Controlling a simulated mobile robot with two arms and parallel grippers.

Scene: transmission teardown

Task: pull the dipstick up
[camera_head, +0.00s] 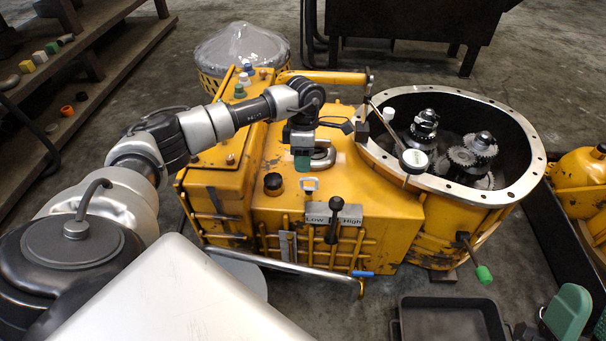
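My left gripper (303,142) points down over the top of the yellow transmission housing (375,193). Its fingers are small and partly hidden, so I cannot tell how far apart they are. A grey metal loop (323,159) and a small green piece (302,164) show right at its tip. A pale square loop handle (309,184), perhaps the dipstick's, stands on the housing just in front of the gripper and apart from it. I cannot tell for certain which loop is the dipstick. My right gripper is not clearly in view.
A black cap (273,183) and a black-knobbed shift lever (335,205) stand nearby on the housing. A dark tray (450,320) lies on the floor in front.

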